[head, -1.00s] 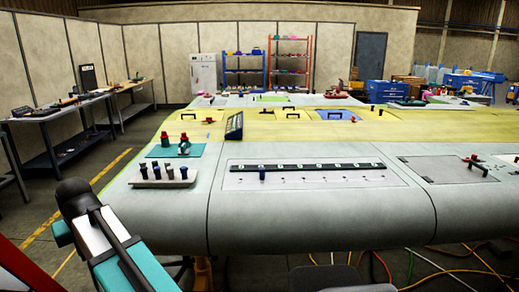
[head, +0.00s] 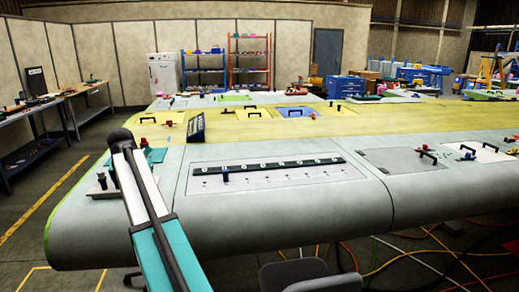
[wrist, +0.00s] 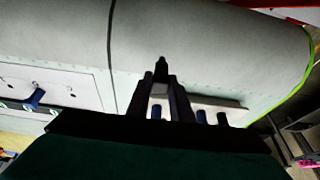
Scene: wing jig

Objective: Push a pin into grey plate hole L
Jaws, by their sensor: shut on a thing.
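The pale grey plate (head: 280,178) lies on the wing in the head view, with a row of small holes and a black label strip (head: 265,165); its letters are too small to read. One dark blue pin (head: 224,173) stands near its left end; it also shows in the wrist view (wrist: 36,97). My gripper (wrist: 161,80) is shut on a dark pin (wrist: 161,66), mostly hidden by the fingers, in front of the pin block. In the head view my arm hides the gripper. The pale pin block (head: 101,191) is left of the plate, partly hidden by my arm.
More blue pins (wrist: 201,117) stand in the block close to my gripper. The wing between block and plate is clear.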

